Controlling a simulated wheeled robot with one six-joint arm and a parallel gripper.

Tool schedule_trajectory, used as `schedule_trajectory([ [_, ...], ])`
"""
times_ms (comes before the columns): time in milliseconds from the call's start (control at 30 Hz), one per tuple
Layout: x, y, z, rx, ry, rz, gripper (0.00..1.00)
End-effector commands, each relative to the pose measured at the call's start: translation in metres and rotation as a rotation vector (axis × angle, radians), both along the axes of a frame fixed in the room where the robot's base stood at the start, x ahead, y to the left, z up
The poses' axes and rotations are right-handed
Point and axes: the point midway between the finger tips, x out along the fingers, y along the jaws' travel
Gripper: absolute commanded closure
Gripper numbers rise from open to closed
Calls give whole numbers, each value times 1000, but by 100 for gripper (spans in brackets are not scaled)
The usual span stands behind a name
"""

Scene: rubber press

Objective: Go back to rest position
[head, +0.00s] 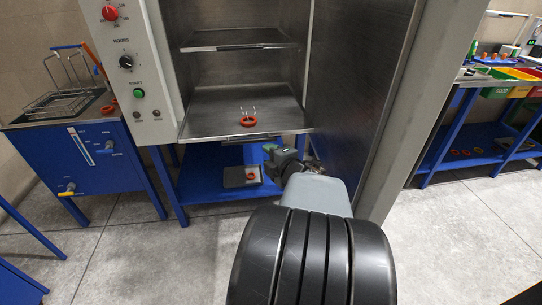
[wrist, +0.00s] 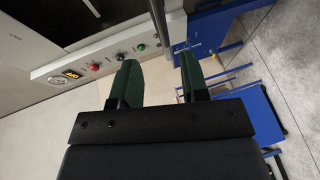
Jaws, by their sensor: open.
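My gripper (head: 270,152) is below and in front of the press's lower shelf, at the right, with its arm reaching in from the front. In the wrist view its two green-padded fingers (wrist: 158,82) stand apart with nothing between them. The press (head: 240,70) is open at the front. A red-orange ring (head: 248,121) lies on its lower metal plate (head: 215,112), with thin pins beside it. A rest position is not marked in either view.
The press's control panel (head: 130,70) is on the left, and shows in the wrist view (wrist: 100,62). A metal side wall (head: 355,80) stands close on the right.

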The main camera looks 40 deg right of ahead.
Motion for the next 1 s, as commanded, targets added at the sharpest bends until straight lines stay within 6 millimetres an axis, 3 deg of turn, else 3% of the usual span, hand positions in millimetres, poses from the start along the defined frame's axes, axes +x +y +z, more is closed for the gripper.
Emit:
schedule_trajectory([
  [400, 2, 0, 3, 5, 1, -7, 59],
  [533, 11, 3, 25, 63, 11, -75, 59],
  [667, 25, 14, 61, 231, 34, -229, 59],
  [867, 26, 68, 99, 630, 151, -491, 59],
  [1000, 9, 123, 112, 890, 303, -639, 59],
])
